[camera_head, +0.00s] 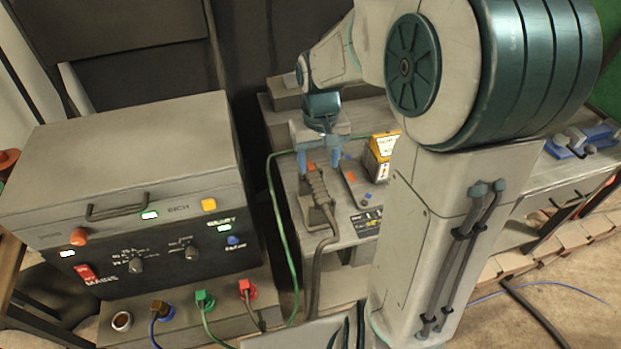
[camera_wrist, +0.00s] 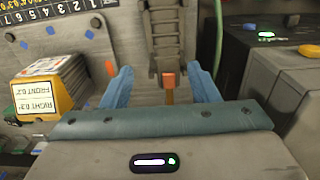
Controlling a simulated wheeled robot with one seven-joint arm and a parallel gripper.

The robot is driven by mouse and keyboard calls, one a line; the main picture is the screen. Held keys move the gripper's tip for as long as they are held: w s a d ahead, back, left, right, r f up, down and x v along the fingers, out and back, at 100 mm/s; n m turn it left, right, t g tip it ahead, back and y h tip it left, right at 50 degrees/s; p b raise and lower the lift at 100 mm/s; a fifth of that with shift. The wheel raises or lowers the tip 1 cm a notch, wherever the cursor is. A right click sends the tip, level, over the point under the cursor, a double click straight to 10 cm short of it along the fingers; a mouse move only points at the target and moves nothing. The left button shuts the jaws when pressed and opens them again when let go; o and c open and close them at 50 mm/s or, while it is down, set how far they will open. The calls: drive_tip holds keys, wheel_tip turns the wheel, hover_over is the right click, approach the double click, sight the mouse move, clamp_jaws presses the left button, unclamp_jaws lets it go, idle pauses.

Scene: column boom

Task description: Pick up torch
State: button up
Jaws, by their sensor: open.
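The torch looks like a grey ribbed body (camera_head: 317,185) on a hose, standing on the grey bench block below my gripper (camera_head: 323,158). In the wrist view the torch's ribbed body (camera_wrist: 164,35) runs down to an orange collar and a brass-coloured tip, which lie between the fingers. My gripper (camera_wrist: 160,72) is open, with one blue finger on each side of the torch. I see a gap on both sides and cannot tell how far the fingers reach past it in depth. The palm hides the lower end of the tip.
A yellow-and-white labelled box (camera_head: 383,150) stands right of the torch; it shows at left in the wrist view (camera_wrist: 45,92). A power unit (camera_head: 130,200) with knobs and lamps stands left. A green cable (camera_head: 277,215) and the torch's hose run down nearby.

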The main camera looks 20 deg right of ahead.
sight(314, 177)
drive_tip(key=f, duration=0.5)
drive_tip(key=a+f, duration=0.1)
drive_tip(key=f, duration=0.1)
drive_tip(key=shift+s+f+p, duration=0.15)
drive_tip(key=shift+f+p, duration=0.1)
drive_tip(key=shift+p, duration=0.05)
drive_tip(key=c, duration=1.1)
